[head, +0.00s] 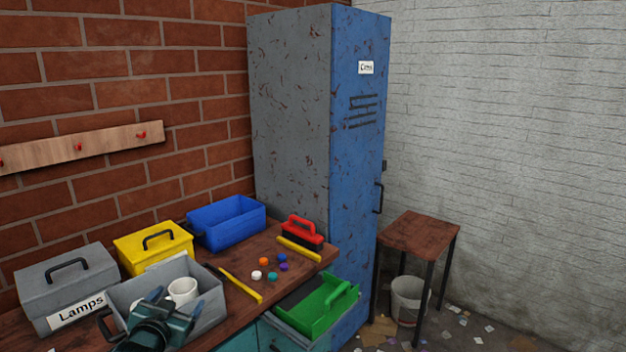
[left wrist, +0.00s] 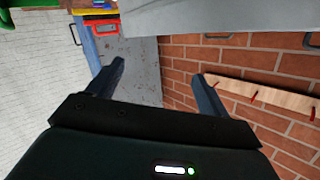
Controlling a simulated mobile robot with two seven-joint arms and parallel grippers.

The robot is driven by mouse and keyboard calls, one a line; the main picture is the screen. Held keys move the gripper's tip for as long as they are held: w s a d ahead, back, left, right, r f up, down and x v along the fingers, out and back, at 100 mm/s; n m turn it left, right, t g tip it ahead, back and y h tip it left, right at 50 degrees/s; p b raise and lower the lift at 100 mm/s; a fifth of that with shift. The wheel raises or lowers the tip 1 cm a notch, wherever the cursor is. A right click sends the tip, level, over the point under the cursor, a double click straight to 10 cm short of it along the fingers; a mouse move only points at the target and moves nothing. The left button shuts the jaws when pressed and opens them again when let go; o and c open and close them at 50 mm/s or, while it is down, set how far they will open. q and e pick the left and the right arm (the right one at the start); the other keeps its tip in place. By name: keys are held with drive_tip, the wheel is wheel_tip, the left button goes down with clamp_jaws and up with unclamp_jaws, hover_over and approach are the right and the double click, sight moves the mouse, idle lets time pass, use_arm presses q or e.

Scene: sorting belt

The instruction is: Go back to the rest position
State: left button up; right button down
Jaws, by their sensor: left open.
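My left gripper (head: 155,312) is at the lower left of the head view, in front of and partly over the open grey bin (head: 208,312). In the left wrist view its two fingers (left wrist: 158,75) stand wide apart with nothing between them. A white cup (head: 183,290) is in the grey bin, just behind the gripper in the head view, and the gripper hides part of the bin. I cannot tell whether the gripper touches the bin. My right gripper is not in view.
The workbench (head: 235,262) also bears a grey Lamps box (head: 65,280), a yellow box (head: 150,250), a blue bin (head: 228,222), a red-handled brush (head: 302,230) and several caps. A green tray (head: 320,308) sits in an open drawer. A tall locker (head: 290,110) stands behind.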

use_arm(q)
drive_tip(key=s+d+f+g+h, duration=0.2)
drive_tip(key=s+d+f, duration=0.6)
drive_tip(key=s+f, duration=0.45)
drive_tip(key=s+d+f+g, duration=0.1)
drive_tip(key=s+d, duration=0.2)
drive_tip(key=s, duration=0.7)
drive_tip(key=s+d+f+g+h, duration=0.1)
drive_tip(key=s+d, duration=0.3)
drive_tip(key=s, duration=0.6)
drive_tip(key=shift+s+d+f+n+g+h, duration=0.2)
drive_tip(key=shift+f+n+g+h, duration=0.1)
drive_tip(key=shift+f+g, duration=0.2)
